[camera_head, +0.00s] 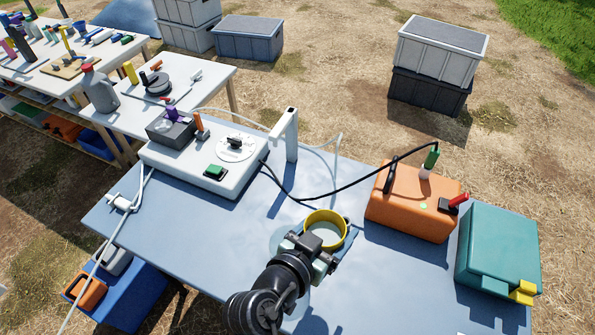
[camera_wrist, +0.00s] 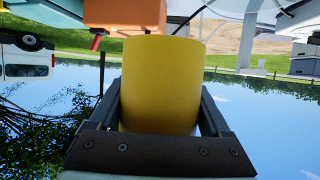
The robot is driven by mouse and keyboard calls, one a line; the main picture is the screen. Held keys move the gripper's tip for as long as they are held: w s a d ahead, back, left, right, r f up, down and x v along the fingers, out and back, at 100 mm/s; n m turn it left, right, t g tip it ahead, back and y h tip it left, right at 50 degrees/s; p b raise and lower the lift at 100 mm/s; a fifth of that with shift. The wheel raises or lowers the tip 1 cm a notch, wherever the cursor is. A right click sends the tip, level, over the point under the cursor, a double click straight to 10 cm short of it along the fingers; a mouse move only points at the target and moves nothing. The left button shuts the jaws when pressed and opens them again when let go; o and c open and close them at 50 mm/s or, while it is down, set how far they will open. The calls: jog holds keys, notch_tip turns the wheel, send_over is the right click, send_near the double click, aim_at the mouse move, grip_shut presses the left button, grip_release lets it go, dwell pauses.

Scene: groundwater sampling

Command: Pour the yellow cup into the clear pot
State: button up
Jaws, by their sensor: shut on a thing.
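The yellow cup (camera_head: 325,216) is in my gripper (camera_head: 313,250) above the blue-grey table. In the head view its open mouth faces up and greyish contents show inside. In the wrist view the cup (camera_wrist: 162,85) fills the space between the two fingers of my gripper (camera_wrist: 162,110), which is shut on its sides. A faint, see-through round shape (camera_head: 279,239) shows just left of my gripper in the head view. It may be the clear pot, partly hidden by my gripper and arm; I cannot make out its full outline.
An orange box (camera_head: 412,205) with a black cable stands right of the cup, and a teal box (camera_head: 498,250) beyond it. A white instrument panel (camera_head: 205,165) and a white post (camera_head: 291,135) stand at the table's back left. The table's left front is mostly clear.

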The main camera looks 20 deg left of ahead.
jog(key=w+a+r+p, duration=0.1)
jog(key=a+r+p, duration=0.25)
jog(key=a, duration=0.35)
jog(key=shift+w+f+n+y+b, duration=0.1)
jog(key=shift+f+n+y+b, duration=0.25)
jog(key=shift+f+b, duration=1.3)
jog(key=shift+f, duration=0.2)
jog(key=a+b, duration=0.1)
jog(key=a+f+b, duration=0.1)
jog(key=a+b, duration=0.1)
jog(key=shift+a+f, duration=0.2)
jog(key=shift+f, duration=0.2)
jog(key=shift+y+b, duration=0.25)
jog(key=shift+b, duration=0.1)
